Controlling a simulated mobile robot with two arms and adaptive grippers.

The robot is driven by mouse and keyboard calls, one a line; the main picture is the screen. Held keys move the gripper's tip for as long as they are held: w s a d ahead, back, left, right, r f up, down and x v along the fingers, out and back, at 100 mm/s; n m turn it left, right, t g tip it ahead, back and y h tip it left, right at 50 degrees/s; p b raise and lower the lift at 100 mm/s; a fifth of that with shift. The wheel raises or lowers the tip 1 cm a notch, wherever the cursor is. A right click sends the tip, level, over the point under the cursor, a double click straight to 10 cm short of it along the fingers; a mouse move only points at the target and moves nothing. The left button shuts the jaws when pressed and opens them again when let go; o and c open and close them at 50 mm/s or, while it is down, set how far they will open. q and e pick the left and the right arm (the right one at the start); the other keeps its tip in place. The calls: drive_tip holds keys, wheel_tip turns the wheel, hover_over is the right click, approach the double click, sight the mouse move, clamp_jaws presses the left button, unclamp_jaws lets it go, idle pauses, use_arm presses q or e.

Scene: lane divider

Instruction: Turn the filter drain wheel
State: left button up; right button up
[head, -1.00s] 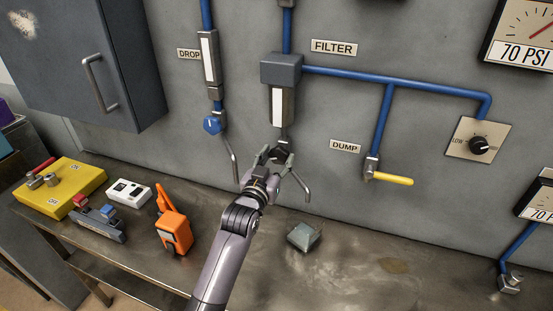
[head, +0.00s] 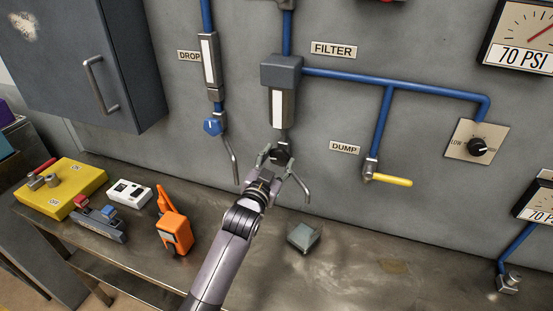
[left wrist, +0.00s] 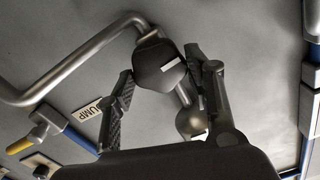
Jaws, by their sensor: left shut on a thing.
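The filter drain wheel (head: 279,156) is a small black knob below the grey filter housing (head: 281,70) on the wall pipe. In the left wrist view the dark wheel (left wrist: 160,66) has a short white mark and sits between my two fingers. My left gripper (head: 275,160) is shut on the wheel, with one finger on either side of it. It also shows in the left wrist view (left wrist: 158,85). A bent metal drain pipe (head: 299,187) comes out below the wheel. The right gripper is not in view.
The DROP line with its blue knob (head: 213,125) is left of the filter. The DUMP valve with a yellow handle (head: 391,180) is right. An orange tool (head: 175,229), a yellow box (head: 62,187) and a small grey box (head: 303,237) lie on the bench (head: 350,270).

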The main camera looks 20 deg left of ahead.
use_arm(q)
drive_tip(key=m, duration=0.5)
drive_tip(key=shift+d+m+p, duration=0.15)
drive_tip(key=shift+m+p, duration=0.15)
drive_tip(key=shift+p, duration=0.05)
drive_tip(key=m, duration=0.4)
drive_tip(key=shift+f, duration=0.15)
drive_tip(key=m+p, duration=0.1)
drive_tip(key=m, duration=0.4)
drive_tip(key=shift+d+f+m, duration=0.1)
drive_tip(key=shift+m, duration=0.3)
drive_tip(key=shift+f+m+p, duration=0.15)
drive_tip(key=shift+m+p, duration=0.2)
drive_tip(key=shift+m, duration=1.45)
drive_tip(key=o, duration=1.1)
drive_tip(key=shift+s, duration=0.1)
